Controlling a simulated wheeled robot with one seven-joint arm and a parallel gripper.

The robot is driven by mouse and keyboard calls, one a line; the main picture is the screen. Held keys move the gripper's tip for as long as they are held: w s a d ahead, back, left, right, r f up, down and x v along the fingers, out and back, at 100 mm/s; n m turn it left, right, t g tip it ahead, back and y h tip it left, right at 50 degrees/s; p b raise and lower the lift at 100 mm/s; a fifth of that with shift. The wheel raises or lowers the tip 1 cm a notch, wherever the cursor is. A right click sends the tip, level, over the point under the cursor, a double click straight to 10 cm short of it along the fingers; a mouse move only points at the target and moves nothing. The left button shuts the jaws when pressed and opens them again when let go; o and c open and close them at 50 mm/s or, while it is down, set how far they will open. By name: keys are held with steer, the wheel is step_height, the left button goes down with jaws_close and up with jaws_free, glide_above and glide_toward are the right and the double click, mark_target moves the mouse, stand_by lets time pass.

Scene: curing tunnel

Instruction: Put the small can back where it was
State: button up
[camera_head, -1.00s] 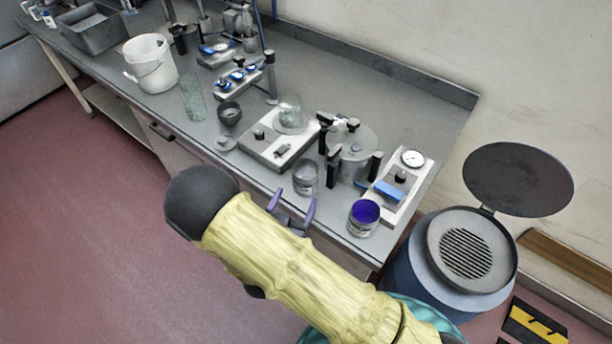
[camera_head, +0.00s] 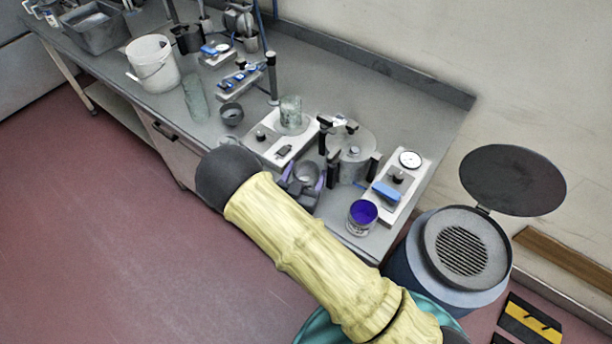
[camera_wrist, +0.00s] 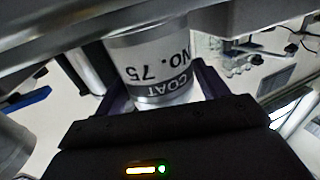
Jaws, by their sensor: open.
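A small grey metal can (camera_head: 307,172) stands near the front edge of the bench, and its label reads "COAT NO. 75" in the wrist view (camera_wrist: 158,70). My gripper (camera_head: 304,176) is open, with its purple fingers on either side of this can. The can is between the jaws; whether a finger touches it I cannot tell. The can's lower part is hidden by my gripper. A second can (camera_head: 362,222) with blue-violet contents stands to the right, near the bench corner.
Behind the can stands a round metal pot (camera_head: 355,160) with black clamps. A gauge plate (camera_head: 412,172) with a blue block lies to the right. A hot-plate-like device (camera_head: 268,150) bearing a glass jar (camera_head: 291,110) is at the left. A blue drum (camera_head: 400,275) stands off the bench's right end.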

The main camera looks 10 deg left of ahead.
steer(key=shift+w, duration=0.8)
steer(key=c, duration=0.8)
steer(key=shift+c, duration=0.2)
step_height(320, 180, up, 18)
steer(key=b, duration=0.1)
steer(key=shift+b, duration=0.3)
